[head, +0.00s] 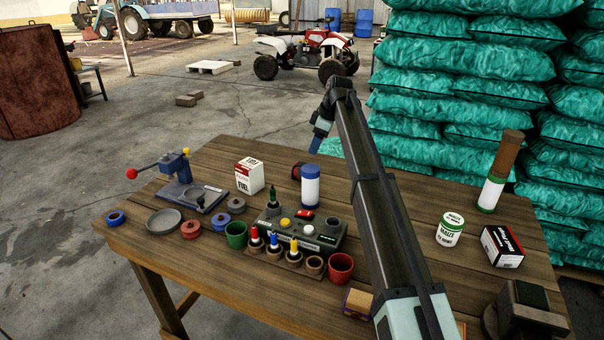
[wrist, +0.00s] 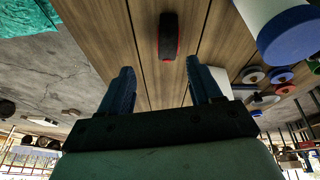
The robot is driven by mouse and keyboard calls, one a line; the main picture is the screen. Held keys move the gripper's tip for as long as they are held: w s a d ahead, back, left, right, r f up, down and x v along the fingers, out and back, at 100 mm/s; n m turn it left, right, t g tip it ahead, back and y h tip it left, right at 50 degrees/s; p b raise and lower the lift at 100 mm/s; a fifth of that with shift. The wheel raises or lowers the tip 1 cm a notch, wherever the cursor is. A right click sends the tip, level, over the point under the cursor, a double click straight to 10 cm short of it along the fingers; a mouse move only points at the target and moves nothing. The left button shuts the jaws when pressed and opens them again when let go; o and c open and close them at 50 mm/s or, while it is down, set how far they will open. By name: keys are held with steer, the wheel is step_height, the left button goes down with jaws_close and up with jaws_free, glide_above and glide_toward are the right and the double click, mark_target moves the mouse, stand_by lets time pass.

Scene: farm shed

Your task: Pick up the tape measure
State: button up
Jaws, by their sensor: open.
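The tape measure, a small black and red case, lies on the wooden table behind the blue-and-white bottle in the head view (head: 297,171), which partly hides it. In the wrist view the tape measure (wrist: 168,37) appears near the top centre, ahead of the gap between the fingers. My gripper (wrist: 163,84) is open and empty, its two blue fingers apart. In the head view my gripper (head: 316,143) hangs above the far edge of the table, near the tape measure and not touching it.
The blue-and-white bottle (head: 310,187) stands close to the tape measure. A white-and-red box (head: 249,176) is to its left. A grey control box (head: 322,237), tape rolls and cups crowd the front. Stacked teal sacks (head: 470,60) rise behind the table.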

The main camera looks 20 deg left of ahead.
mark_target(299, 170)
steer(key=shift+s+a+r+m+y, duration=0.15)
steer(key=shift+s+a+m, duration=0.1)
steer(key=shift+m, duration=0.3)
steer(key=shift+s+a+f+m+y, duration=0.15)
steer(key=shift+a+m, duration=0.1)
steer(key=shift+m, duration=0.3)
steer(key=x, duration=1.3)
steer(key=shift+s+f, duration=0.2)
steer(key=shift+f, duration=0.05)
jaws_close()
